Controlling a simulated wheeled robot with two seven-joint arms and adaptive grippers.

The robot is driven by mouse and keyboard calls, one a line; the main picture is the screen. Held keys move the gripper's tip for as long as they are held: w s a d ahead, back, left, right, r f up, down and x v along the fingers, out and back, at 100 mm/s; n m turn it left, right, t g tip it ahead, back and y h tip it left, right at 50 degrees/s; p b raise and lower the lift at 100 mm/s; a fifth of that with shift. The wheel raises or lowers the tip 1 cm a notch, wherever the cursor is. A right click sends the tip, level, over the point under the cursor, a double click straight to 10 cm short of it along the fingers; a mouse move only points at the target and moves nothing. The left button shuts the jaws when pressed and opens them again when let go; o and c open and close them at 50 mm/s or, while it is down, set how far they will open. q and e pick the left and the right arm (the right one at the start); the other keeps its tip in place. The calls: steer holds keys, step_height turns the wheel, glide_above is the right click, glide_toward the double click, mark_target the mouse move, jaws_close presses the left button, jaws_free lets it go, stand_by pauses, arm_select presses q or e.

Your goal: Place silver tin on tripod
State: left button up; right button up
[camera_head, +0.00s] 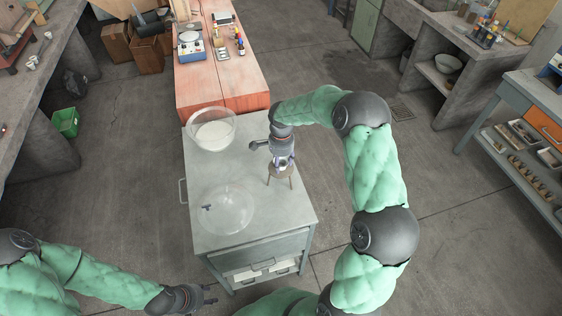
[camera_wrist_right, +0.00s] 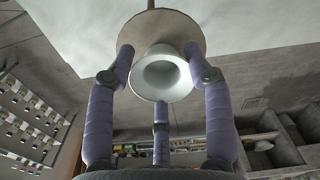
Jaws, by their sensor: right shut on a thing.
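My right gripper (camera_head: 283,162) is over the right side of the grey cabinet top. Its purple fingers (camera_wrist_right: 160,85) are closed around the silver tin (camera_wrist_right: 161,78), a pale, round, hollow-looking piece in the right wrist view. The tripod (camera_head: 280,172) stands directly below the gripper, with a round tan top and thin legs. Its round top (camera_wrist_right: 185,32) shows just beyond the tin; I cannot tell whether they touch. In the head view the tin is mostly hidden by the fingers. My left gripper (camera_head: 206,296) is at the bottom, off the cabinet, empty, with its fingers apart.
The grey cabinet (camera_head: 262,215) also holds a clear bowl with white contents (camera_head: 212,132) at the back left and a clear dome-like vessel (camera_head: 230,208) at the front. An orange bench (camera_head: 225,85) with instruments adjoins it behind. Open floor lies on both sides.

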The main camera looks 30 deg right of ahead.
steer(key=shift+f, duration=0.15)
steer(key=o, duration=0.7)
steer(key=shift+o, duration=0.2)
steer(key=shift+r, duration=0.2)
step_height(320, 180, up, 12)
steer(key=p, duration=0.1)
